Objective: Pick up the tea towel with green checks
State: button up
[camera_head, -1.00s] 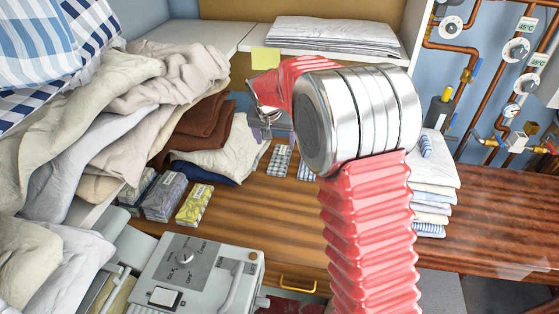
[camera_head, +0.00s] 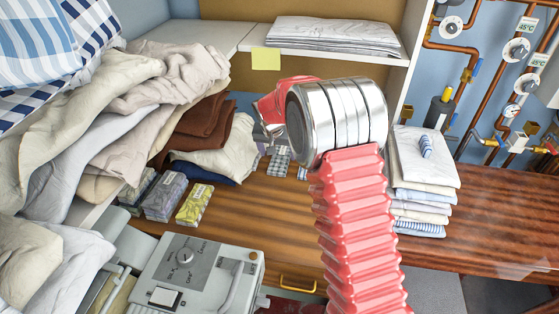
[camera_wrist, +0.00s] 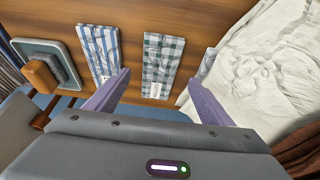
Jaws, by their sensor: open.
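The tea towel with green checks (camera_wrist: 163,66) lies folded flat on the brown wooden table in the wrist view, with a white label near its lower end. In the head view it shows as a small grey-green checked strip (camera_head: 279,160), partly hidden by my arm. My gripper (camera_wrist: 158,77) is open and empty. In the wrist view its two purple fingers appear on either side of the towel's lower part; I cannot tell the height between them.
Crumpled off-white cloth (camera_wrist: 262,70) lies close on the wrist view's right, with a narrow bluish folded piece (camera_wrist: 207,62) at its edge. Patterned bundles (camera_head: 194,205) lie left on the table, and a folded linen stack (camera_head: 424,175) stands right. A grey control box (camera_head: 190,270) is in front.

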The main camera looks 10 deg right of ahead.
aim_at(279, 161)
jog(key=shift+x, duration=2.6)
jog(key=shift+d, duration=0.1)
jog(key=c, duration=1.2)
jog(key=shift+o, duration=0.2)
jog(key=shift+r, duration=0.15)
notch_tip(279, 161, up, 10)
